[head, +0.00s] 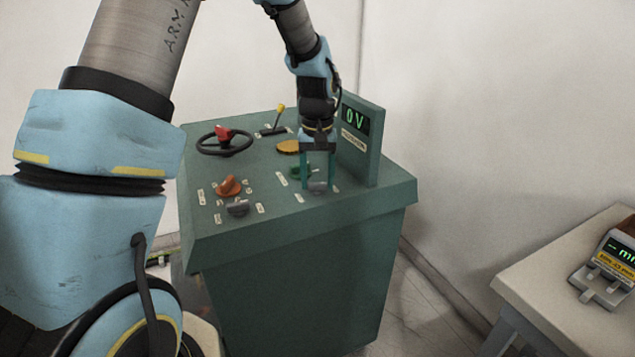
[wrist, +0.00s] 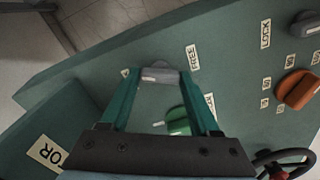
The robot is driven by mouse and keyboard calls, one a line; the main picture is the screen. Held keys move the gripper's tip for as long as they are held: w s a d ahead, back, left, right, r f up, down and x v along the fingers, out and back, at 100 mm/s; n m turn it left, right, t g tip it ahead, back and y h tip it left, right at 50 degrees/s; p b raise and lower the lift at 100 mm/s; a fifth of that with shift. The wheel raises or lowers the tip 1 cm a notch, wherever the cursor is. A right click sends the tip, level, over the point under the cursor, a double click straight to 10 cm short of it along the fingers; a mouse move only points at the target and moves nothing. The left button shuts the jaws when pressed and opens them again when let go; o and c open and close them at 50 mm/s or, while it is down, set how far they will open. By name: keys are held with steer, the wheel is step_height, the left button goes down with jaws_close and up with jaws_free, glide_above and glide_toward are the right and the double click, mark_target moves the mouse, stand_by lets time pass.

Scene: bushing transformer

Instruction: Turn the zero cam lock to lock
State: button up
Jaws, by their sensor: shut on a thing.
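A grey knob (wrist: 160,75) sits near the edge of the sloping green panel, with a FREE label (wrist: 193,57) to its right in the wrist view. In the head view the same knob (head: 318,188) is at the panel's right front. My gripper (head: 317,184) reaches down from above, its two green fingers on either side of the knob. In the wrist view my gripper (wrist: 160,78) is shut on this knob, whose bar lies across from finger to finger. A LOCK label (wrist: 265,33) stands beside a second grey knob (wrist: 307,22). I cannot read which is named zero cam.
A green knob (wrist: 178,118) is close beside the fingers. An orange knob (head: 228,186), the second grey knob (head: 238,208), a handwheel (head: 224,141) and a yellow-tipped lever (head: 277,115) share the panel. An upright 0 V display (head: 356,122) stands close to my wrist.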

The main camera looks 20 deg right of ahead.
mark_target(317, 183)
steer(key=n, duration=0.5)
stand_by(0.6)
steer(key=o, duration=1.4)
steer(key=shift+c, duration=0.2)
steer(key=shift+r, duration=0.1)
step_height(317, 183, up, 11)
steer(key=b, duration=0.2)
steer(key=shift+b, duration=0.3)
steer(key=shift+f, duration=0.2)
